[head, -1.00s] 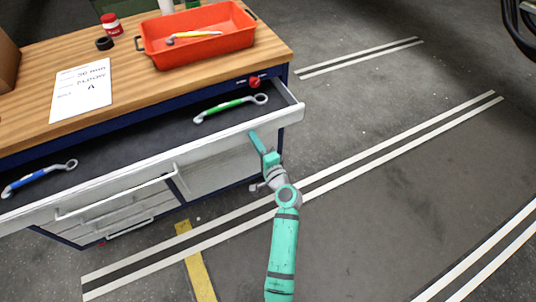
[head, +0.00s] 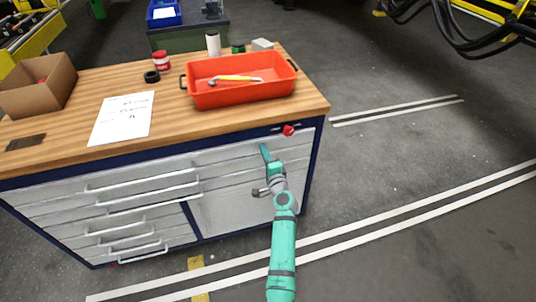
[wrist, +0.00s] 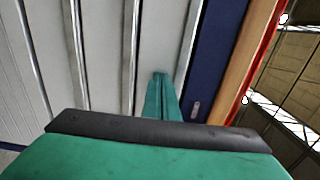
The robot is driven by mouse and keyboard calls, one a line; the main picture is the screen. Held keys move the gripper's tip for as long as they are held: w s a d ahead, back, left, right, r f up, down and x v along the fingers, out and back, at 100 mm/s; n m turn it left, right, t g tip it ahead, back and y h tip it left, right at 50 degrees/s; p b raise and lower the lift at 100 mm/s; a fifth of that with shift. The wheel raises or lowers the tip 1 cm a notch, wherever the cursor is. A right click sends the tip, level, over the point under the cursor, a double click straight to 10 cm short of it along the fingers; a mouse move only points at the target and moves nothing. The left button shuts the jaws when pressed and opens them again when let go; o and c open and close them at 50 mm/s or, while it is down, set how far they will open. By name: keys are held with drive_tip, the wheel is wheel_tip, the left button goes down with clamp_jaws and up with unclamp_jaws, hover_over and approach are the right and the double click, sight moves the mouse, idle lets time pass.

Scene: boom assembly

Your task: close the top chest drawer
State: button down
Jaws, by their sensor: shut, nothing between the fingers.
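The top chest drawer (head: 225,158) is a long light-grey front under the wooden worktop. It sits flush with the dark blue chest frame, and its inside is hidden. My green gripper (head: 264,148) is in front of the drawer's right part, with its fingers together and empty. In the wrist view the shut fingers (wrist: 160,80) reach toward the grey drawer fronts, close to the blue frame. I cannot tell whether the fingertips touch the front.
The worktop carries an orange tray (head: 240,92) with a yellow-handled tool, a paper sheet (head: 122,118), a cardboard box (head: 38,88) and a red-lidded jar (head: 161,62). A red knob (head: 289,130) is at the chest's upper right. Open floor (head: 420,160) lies to the right.

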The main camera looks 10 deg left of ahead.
drive_tip(key=shift+w+d+r, duration=0.2)
drive_tip(key=shift+w+d, duration=0.05)
drive_tip(key=shift+w, duration=0.05)
drive_tip(key=v, duration=1.4)
drive_tip(key=shift+s+a+f, duration=0.2)
drive_tip(key=shift+s+a, duration=0.1)
drive_tip(key=shift+s, duration=0.1)
